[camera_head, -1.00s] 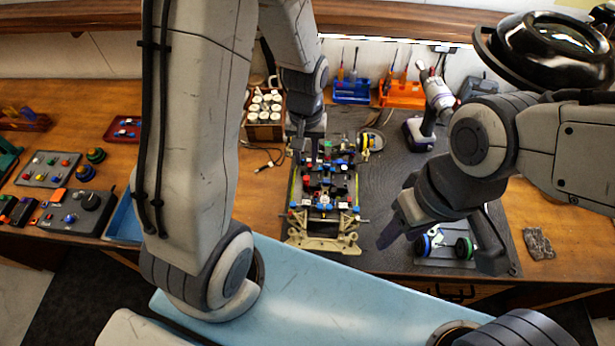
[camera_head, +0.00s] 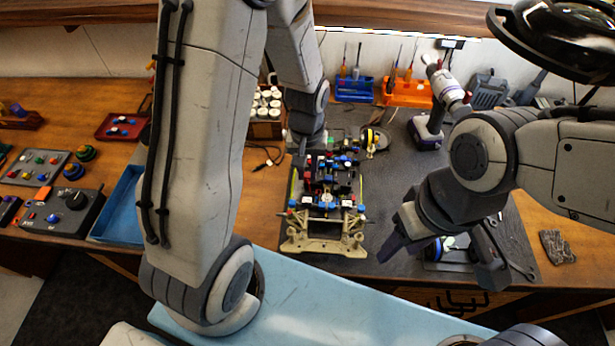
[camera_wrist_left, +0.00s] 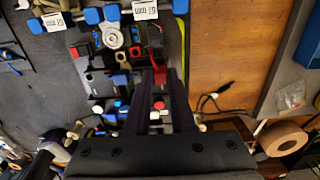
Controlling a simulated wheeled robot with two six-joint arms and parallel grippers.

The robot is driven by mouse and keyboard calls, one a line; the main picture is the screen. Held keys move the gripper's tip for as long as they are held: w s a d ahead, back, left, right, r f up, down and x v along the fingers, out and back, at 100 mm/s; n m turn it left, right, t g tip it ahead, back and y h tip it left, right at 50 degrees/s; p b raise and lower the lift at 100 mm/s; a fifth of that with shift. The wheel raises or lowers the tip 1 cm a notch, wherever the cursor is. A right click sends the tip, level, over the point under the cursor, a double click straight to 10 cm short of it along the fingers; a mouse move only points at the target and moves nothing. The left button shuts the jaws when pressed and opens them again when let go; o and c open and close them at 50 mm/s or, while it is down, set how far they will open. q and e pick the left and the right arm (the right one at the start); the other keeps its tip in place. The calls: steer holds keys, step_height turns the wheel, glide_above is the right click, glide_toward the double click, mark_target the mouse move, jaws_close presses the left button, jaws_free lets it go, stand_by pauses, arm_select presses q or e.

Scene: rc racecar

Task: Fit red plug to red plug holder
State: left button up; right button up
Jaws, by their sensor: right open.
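My left gripper (camera_head: 303,146) reaches down over the far end of the racecar chassis (camera_head: 318,243); its tips are mostly hidden by my arm in the head view. In the left wrist view the two dark fingers (camera_wrist_left: 160,73) stand a narrow gap apart, pointing at the chassis. A small red part (camera_wrist_left: 158,76) shows between the tips, and another red piece (camera_wrist_left: 158,104) shows lower in the gap. I cannot tell which is the plug or its holder, or whether the fingers touch either. My right gripper (camera_head: 432,265) is open and empty, right of the chassis.
A dark mat (camera_head: 390,185) lies under the chassis. A cordless drill (camera_head: 432,125), a yellow-and-black spool (camera_head: 372,140) and a crate of white bottles (camera_head: 262,128) stand around it. A control box (camera_head: 66,215) is at left. A loose cable (camera_wrist_left: 215,103) lies beside the chassis.

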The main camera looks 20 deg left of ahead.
mark_target(307, 174)
arm_select(q)
jaws_close()
steer(key=shift+r+p, duration=0.6)
steer(key=shift+r, duration=0.05)
steer(key=shift+r+p, duration=1.75)
steer(key=shift+r, duration=0.15)
